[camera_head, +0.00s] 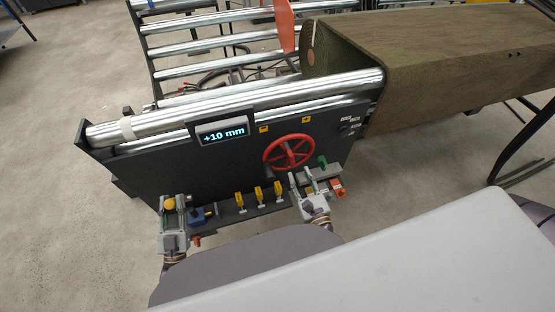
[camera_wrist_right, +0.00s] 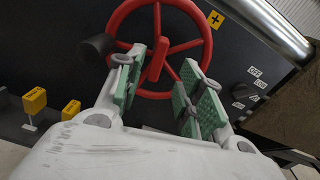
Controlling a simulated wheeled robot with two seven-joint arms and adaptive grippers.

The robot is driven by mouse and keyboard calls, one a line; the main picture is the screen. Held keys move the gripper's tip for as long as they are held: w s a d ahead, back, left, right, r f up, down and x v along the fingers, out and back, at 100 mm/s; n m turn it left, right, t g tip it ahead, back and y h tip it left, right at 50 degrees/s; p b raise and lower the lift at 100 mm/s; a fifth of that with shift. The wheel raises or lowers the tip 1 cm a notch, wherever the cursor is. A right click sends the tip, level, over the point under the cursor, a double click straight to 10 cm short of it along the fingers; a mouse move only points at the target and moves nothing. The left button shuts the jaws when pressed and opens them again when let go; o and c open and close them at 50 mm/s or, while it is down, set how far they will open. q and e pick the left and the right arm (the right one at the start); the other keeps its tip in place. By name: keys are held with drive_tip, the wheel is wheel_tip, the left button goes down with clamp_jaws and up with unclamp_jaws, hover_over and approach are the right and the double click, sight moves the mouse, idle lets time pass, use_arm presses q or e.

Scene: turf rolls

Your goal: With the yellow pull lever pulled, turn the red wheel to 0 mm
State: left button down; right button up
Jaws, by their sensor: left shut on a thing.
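The red wheel (camera_head: 289,152) is on the dark panel, below a display (camera_head: 222,133) that reads +10 mm. My left gripper (camera_head: 172,204) is at the panel's lower left, shut on a round yellow knob (camera_head: 169,203), which I take to be the pull lever. My right gripper (camera_head: 304,178) is open just below the wheel. In the right wrist view, its green-padded fingers (camera_wrist_right: 160,85) stand apart in front of the wheel's lower part (camera_wrist_right: 158,50). A black knob (camera_wrist_right: 97,47) is at the wheel's left side. I cannot tell whether the fingers touch the wheel.
Several yellow levers (camera_head: 259,195) stand between my grippers, with a blue part (camera_head: 199,216) left of them. A green handle (camera_head: 322,160) and a red part (camera_head: 338,187) are close to the right gripper. Metal rollers (camera_head: 240,100) and a large brown roll (camera_head: 440,60) lie behind.

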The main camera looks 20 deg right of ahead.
sight(293, 161)
drive_tip(key=shift+w, duration=4)
drive_tip(key=shift+c, duration=0.5)
clamp_jaws()
